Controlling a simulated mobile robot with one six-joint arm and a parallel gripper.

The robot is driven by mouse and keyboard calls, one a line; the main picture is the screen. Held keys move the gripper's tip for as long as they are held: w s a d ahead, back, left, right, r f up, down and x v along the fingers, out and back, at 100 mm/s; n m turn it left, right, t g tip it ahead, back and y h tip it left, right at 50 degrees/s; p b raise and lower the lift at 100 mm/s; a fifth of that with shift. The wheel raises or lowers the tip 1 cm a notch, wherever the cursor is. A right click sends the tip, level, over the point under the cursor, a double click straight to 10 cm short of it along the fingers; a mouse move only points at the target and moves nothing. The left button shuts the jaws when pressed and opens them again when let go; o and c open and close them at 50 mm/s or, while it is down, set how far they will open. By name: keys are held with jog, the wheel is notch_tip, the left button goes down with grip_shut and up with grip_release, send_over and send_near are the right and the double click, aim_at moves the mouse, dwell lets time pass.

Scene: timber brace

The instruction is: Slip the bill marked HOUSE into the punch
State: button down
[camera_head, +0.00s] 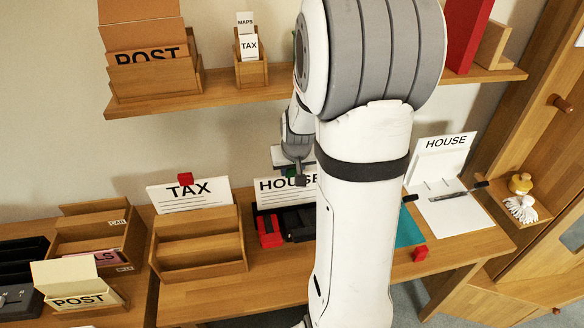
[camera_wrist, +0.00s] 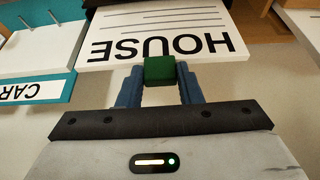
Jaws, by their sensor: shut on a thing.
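The white bill marked HOUSE (camera_head: 270,197) stands upright above the desk, partly hidden behind my arm. In the wrist view the bill (camera_wrist: 160,22) shows upside down, with lines beside its name. My gripper (camera_head: 297,172) is shut on the small green tab at the bill's edge; the blue fingers (camera_wrist: 160,72) pinch this tab in the wrist view. A red and black device, apparently the punch (camera_head: 269,232), sits on the desk just below the bill. My arm hides its right part. I cannot tell whether the bill's lower edge is inside it.
A bill marked TAX (camera_head: 190,195) with a red tab stands in a wooden rack (camera_head: 200,262) to the left. An open white file marked HOUSE (camera_head: 441,155) lies at the right. A teal folder (camera_head: 408,232) and red block (camera_head: 420,254) are near my arm. A shelf (camera_head: 200,100) hangs above.

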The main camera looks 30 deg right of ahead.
jog(key=shift+f+b, duration=1.35)
jog(key=shift+f, duration=0.15)
jog(key=c, duration=0.9)
grip_release()
send_near(292, 177)
jog(key=shift+w+d+f, duration=0.1)
jog(key=shift+w+f, duration=0.05)
jog(key=shift+f, duration=0.55)
